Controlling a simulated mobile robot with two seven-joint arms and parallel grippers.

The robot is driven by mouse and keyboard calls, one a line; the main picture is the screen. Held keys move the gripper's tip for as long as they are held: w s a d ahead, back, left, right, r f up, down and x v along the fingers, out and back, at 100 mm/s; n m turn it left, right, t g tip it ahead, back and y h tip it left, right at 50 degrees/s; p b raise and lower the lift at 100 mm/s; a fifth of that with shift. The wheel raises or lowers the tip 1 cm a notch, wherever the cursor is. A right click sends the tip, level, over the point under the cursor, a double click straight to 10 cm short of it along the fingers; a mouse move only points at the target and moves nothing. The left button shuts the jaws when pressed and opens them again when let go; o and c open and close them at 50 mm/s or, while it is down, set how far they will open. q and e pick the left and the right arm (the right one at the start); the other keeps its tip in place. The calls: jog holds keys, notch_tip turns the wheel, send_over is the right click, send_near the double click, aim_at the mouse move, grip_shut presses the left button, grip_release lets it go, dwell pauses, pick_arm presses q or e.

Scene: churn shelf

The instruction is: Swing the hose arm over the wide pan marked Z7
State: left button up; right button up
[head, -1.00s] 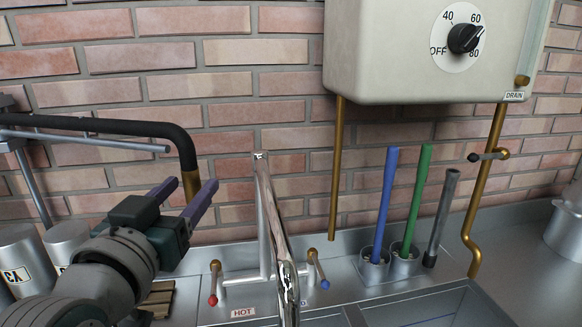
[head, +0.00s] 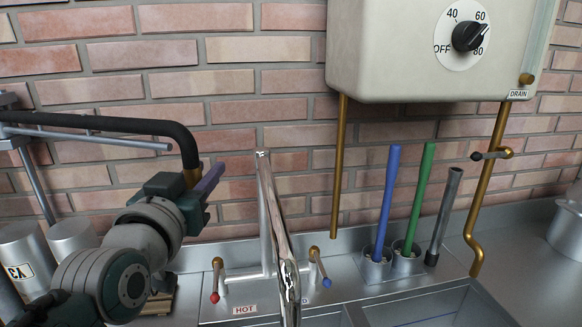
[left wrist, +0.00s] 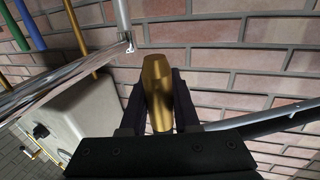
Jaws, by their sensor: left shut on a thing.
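The hose arm (head: 120,124) is a black bent hose beside a grey rod at the left of the head view. Its brass end (head: 192,177) hangs downward in front of the brick wall. My left gripper (head: 205,184) is shut on this brass end. In the left wrist view, the brass end (left wrist: 157,92) sits between the two dark fingers (left wrist: 158,100). I cannot make out a wide pan marked Z7. My right gripper is not in view.
A chrome faucet (head: 268,215) with red and blue taps stands just right of my gripper, above the sink (head: 420,305). A boiler box (head: 400,60) hangs at upper right with brass pipes (head: 490,190). Blue, green and grey tubes (head: 387,200) stand behind the sink.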

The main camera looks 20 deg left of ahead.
pick_arm(q)
grip_shut()
dwell(0.9)
